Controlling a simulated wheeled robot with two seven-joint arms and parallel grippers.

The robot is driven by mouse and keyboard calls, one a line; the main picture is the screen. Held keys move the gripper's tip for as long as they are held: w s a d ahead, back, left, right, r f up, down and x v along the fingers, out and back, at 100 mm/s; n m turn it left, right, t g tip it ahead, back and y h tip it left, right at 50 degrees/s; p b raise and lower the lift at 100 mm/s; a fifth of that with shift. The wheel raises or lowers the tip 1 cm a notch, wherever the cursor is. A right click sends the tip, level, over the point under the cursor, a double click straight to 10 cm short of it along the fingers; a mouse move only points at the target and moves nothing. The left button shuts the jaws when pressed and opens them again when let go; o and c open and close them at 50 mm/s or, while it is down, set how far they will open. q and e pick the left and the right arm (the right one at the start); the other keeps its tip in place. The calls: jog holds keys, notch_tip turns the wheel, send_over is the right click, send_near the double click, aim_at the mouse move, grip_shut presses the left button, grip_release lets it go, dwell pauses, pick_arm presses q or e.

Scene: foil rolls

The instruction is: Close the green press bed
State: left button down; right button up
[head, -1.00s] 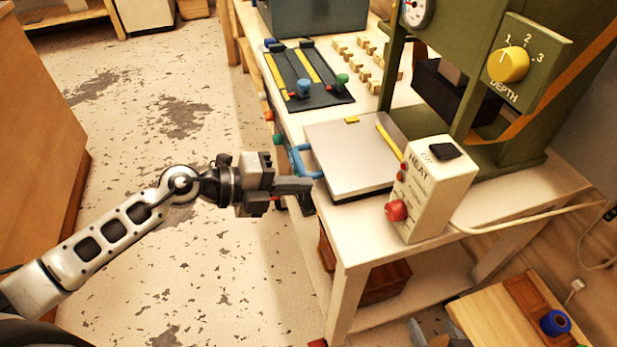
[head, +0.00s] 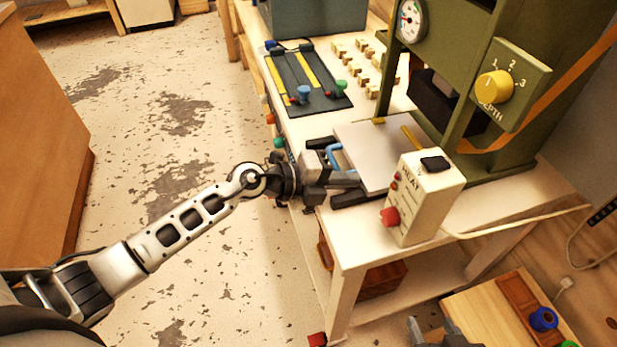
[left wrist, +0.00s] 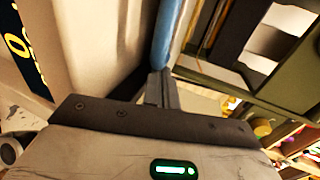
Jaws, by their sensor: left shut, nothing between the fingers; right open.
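The green press (head: 468,60) stands on the white bench at the right. Its flat grey bed (head: 375,150) sticks out toward the left, partly under the frame, with a blue handle (head: 336,158) on its near left edge. My left gripper (head: 352,178) is shut and empty, its fingertips at the bed's handle edge. In the left wrist view the fingers (left wrist: 161,85) meet beside the blue handle (left wrist: 165,35); whether they touch it I cannot tell. My right gripper (head: 435,330) shows only partly at the bottom edge, open and away from the press.
A cream heat control box (head: 425,200) with a red knob stands right of the bed's front. A dark rack (head: 305,80) with coloured handles and several small wooden blocks lie further back. Dark rails (head: 350,198) show on the bench before the bed.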

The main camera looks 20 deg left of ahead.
pick_arm(q)
jog(key=shift+w+d, duration=0.25)
jog(key=shift+d, duration=0.3)
